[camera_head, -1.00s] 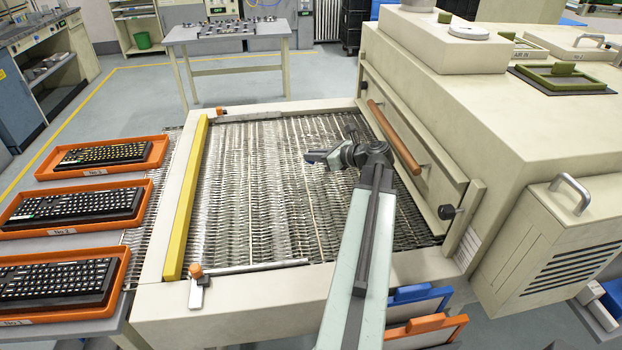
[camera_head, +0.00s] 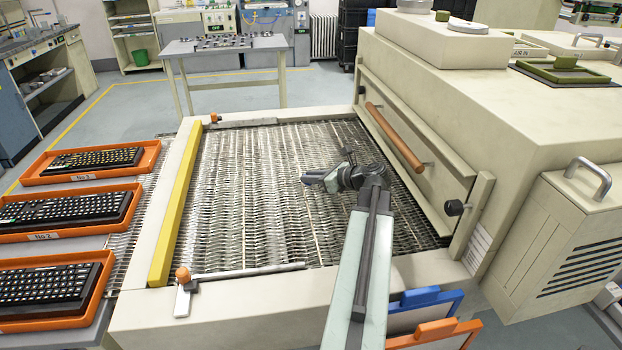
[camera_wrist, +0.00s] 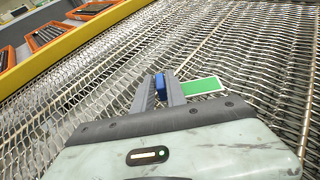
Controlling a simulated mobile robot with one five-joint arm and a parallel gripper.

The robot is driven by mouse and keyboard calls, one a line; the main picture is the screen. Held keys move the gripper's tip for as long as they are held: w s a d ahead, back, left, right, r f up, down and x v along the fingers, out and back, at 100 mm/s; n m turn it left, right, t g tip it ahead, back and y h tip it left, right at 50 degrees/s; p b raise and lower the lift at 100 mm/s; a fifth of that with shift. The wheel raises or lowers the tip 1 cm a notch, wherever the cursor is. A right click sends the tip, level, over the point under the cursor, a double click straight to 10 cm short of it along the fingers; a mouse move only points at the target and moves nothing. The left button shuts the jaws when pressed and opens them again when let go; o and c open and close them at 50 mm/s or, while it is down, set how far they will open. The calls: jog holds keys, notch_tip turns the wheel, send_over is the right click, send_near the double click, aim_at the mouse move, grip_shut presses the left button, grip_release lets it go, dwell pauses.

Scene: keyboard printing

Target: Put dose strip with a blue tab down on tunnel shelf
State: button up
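In the wrist view my gripper (camera_wrist: 163,90) has its fingers close together around a small blue tab (camera_wrist: 160,86). A flat green piece with a pale edge (camera_wrist: 202,86) sticks out to the right of the fingers. It looks like the body of the dose strip. In the head view my gripper (camera_head: 310,179) hangs over the wire-mesh belt (camera_head: 235,195), left of the tunnel. The strip cannot be made out there. I cannot tell which surface is the tunnel shelf; a bare beige ledge (camera_head: 240,302) borders the belt in front.
The beige tunnel housing (camera_head: 450,100) with a brown bar handle (camera_head: 395,137) stands right of the belt. A yellow rail (camera_head: 175,205) runs along the belt's left. Orange trays with keyboards (camera_head: 100,158) lie farther left. Blue and orange panels (camera_head: 420,297) hang at the front.

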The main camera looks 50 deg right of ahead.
jog(key=shift+o, duration=0.8)
jog(key=shift+r, duration=0.1)
